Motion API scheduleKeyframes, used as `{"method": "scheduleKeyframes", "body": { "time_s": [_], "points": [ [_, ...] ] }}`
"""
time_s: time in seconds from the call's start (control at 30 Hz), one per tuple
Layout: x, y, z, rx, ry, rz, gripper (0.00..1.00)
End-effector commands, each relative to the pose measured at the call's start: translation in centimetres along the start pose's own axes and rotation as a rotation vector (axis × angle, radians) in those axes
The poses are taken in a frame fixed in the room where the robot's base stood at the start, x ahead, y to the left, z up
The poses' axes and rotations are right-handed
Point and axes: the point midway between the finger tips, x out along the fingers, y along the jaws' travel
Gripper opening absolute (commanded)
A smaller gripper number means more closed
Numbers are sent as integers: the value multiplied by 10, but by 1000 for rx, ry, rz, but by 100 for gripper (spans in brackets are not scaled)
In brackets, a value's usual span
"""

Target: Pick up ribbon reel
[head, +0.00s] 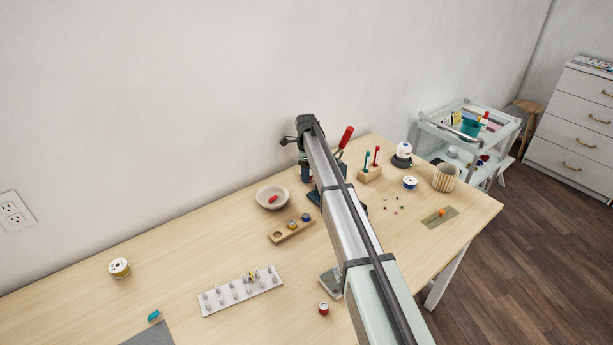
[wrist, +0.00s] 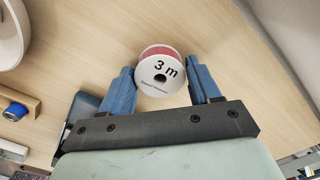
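My gripper (wrist: 162,69) is open, with one blue finger on each side of the reel. Narrow gaps show between the fingertips and the reel's sides, so it is not clasped. I cannot tell how far the reel sits down between the fingers. In the head view my arm crosses the table and I cannot make out this reel; the arm seems to hide it.
A bowl (head: 272,207) and a wooden holder (head: 277,237) with small spools stand left of my arm. A blue-and-white reel (head: 409,183), a ribbed cup (head: 445,178) and a wooden block (head: 369,175) with upright tools stand to the right. A spool rack (head: 241,291) lies nearer.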

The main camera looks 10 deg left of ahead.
Motion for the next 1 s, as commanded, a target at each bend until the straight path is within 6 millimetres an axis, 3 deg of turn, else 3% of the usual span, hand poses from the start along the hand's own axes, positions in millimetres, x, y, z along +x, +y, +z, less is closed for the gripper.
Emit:
{"method": "scheduleKeyframes", "body": {
  "time_s": [0.37, 0.73, 1.0],
  "points": [
    [0, 0, 0, 0, 0, 0, 27],
    [-9, 0, 0, 0, 0, 0, 27],
    [-50, 0, 0, 0, 0, -1, 27]
  ]
}}
